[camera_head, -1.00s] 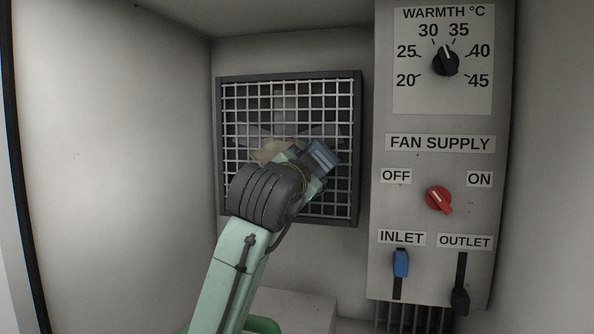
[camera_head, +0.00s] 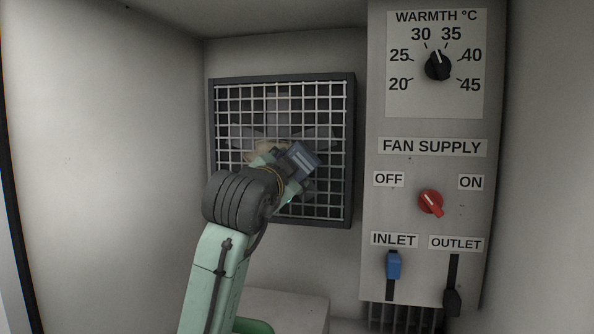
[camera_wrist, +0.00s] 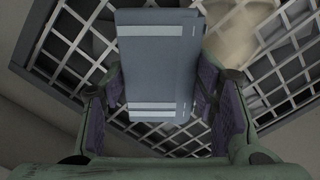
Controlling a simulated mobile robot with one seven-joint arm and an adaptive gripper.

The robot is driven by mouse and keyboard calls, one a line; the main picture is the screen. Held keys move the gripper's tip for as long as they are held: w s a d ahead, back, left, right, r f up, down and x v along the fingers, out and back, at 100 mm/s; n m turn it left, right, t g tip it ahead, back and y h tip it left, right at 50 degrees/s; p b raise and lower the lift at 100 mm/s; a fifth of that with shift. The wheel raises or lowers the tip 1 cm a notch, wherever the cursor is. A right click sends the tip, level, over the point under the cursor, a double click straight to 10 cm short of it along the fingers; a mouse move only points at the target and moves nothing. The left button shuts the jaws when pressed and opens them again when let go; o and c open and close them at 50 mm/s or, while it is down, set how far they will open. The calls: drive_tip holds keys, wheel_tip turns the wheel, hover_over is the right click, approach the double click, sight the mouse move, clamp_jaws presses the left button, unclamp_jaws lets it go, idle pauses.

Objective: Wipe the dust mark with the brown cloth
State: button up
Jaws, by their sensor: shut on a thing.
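My gripper (camera_head: 286,173) is in front of the dark-framed fan grille (camera_head: 232,102). In the wrist view my gripper (camera_wrist: 160,95) is shut on a blue-grey folded cloth (camera_wrist: 155,65) with pale stripes, its purple pads on either side. The same cloth shows in the head view (camera_head: 303,158). I see no brown cloth. A tan dust mark (camera_head: 262,151) lies on the grille, just left of the cloth and partly hidden by my gripper. It also shows in the wrist view (camera_wrist: 238,32), right of the cloth. I cannot tell whether the cloth touches the grille.
A control panel (camera_head: 430,130) stands right of the grille, with a black warmth dial (camera_head: 438,66), a red fan switch (camera_head: 431,202), a blue inlet slider (camera_head: 393,265) and a black outlet slider (camera_head: 452,302). A pale block (camera_head: 295,312) is below the grille. The left wall is bare.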

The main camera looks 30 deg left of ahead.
sight(308, 156)
drive_tip(key=shift+s+a+p, duration=0.45)
drive_tip(key=shift+a+p, duration=0.15)
drive_tip(key=shift+a, duration=1.25)
drive_tip(key=shift+s+a+p, duration=0.5)
drive_tip(key=shift+a+p, duration=0.1)
drive_tip(key=shift+a, duration=1.2)
drive_tip(key=shift+s+a+p, duration=0.45)
drive_tip(key=shift+a+p, duration=0.15)
drive_tip(key=shift+a, duration=1.25)
drive_tip(key=shift+w+r+p, duration=0.15)
drive_tip(key=shift+r+p, duration=1.2)
drive_tip(key=shift+r, duration=0.3)
drive_tip(key=shift+w+d+f+b, duration=0.1)
drive_tip(key=shift+w+d+b, duration=0.15)
drive_tip(key=shift+d, duration=0.55)
drive_tip(key=shift+w+d+f+b, duration=0.1)
drive_tip(key=shift+d+b, duration=0.1)
drive_tip(key=shift+d, duration=0.6)
drive_tip(key=shift+w+d+r+b, duration=0.15)
drive_tip(key=shift+w+d, duration=0.35)
drive_tip(key=shift+d, duration=1.5)
drive_tip(key=shift+w+d+f+b, duration=0.15)
drive_tip(key=shift+w+d, duration=0.3)
drive_tip(key=shift+d, duration=1.5)
drive_tip(key=shift+w+d+r+b, duration=0.15)
drive_tip(key=shift+w+d, duration=0.35)
drive_tip(key=shift+d, duration=1.5)
drive_tip(key=shift+a, duration=0.1)
drive_tip(key=shift+a, duration=0.1)
